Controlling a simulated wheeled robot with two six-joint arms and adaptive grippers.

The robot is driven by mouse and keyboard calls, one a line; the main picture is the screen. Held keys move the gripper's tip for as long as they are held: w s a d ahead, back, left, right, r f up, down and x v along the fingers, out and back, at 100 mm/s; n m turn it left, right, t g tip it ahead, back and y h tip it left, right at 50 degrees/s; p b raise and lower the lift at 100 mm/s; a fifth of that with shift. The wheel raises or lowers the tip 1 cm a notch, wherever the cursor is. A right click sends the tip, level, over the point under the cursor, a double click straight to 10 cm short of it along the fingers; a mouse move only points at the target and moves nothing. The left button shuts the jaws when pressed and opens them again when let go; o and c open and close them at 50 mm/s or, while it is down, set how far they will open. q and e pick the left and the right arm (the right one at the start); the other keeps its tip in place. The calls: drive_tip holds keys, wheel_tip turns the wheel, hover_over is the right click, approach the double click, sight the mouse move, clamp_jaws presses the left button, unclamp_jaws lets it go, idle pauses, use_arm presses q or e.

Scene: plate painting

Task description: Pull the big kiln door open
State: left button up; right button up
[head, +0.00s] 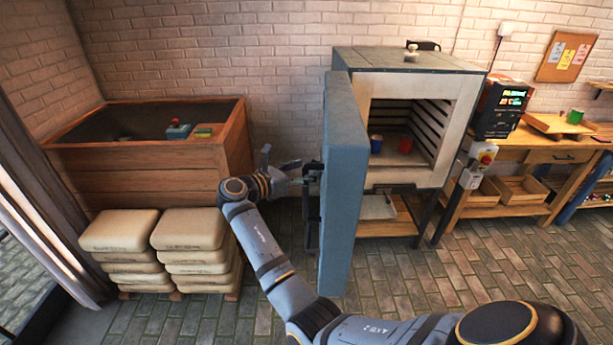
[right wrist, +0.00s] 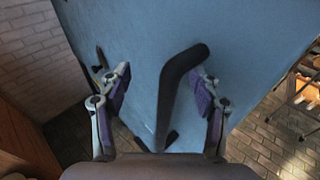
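The big kiln (head: 420,75) stands against the brick wall. Its blue-grey door (head: 343,190) stands wide open, swung out from the left edge of the opening. The black door handle (head: 311,215) is on the door's left-facing side. My right gripper (head: 306,174) is at the handle. In the right wrist view the handle (right wrist: 172,95) shows between the two spread fingers of my right gripper (right wrist: 163,78), closer to the right finger. The fingers do not look closed on it. My left gripper is not in view.
A wooden bin (head: 150,165) and stacked sacks (head: 190,230) stand left of the door. A blue cup (head: 376,144) and a red cup (head: 405,145) are inside the kiln. A wooden workbench (head: 535,150) is at the right. The brick floor in front of the kiln is clear.

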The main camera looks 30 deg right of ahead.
drive_tip(key=shift+m+h, duration=0.3)
drive_tip(key=shift+h, duration=0.5)
drive_tip(key=r, duration=0.4)
drive_tip(key=s+r, duration=0.1)
drive_tip(key=r, duration=0.1)
drive_tip(key=shift+d+r, duration=0.3)
drive_tip(key=shift+r, duration=0.05)
wheel_tip(320, 180, down, 5)
drive_tip(key=w+y, duration=0.1)
drive_tip(key=y, duration=0.1)
drive_tip(key=w+a+f+b, duration=0.1)
drive_tip(key=w+a+b, duration=0.2)
drive_tip(key=a, duration=0.9)
drive_tip(key=shift+w+n, duration=0.4)
drive_tip(key=shift+w, duration=0.45)
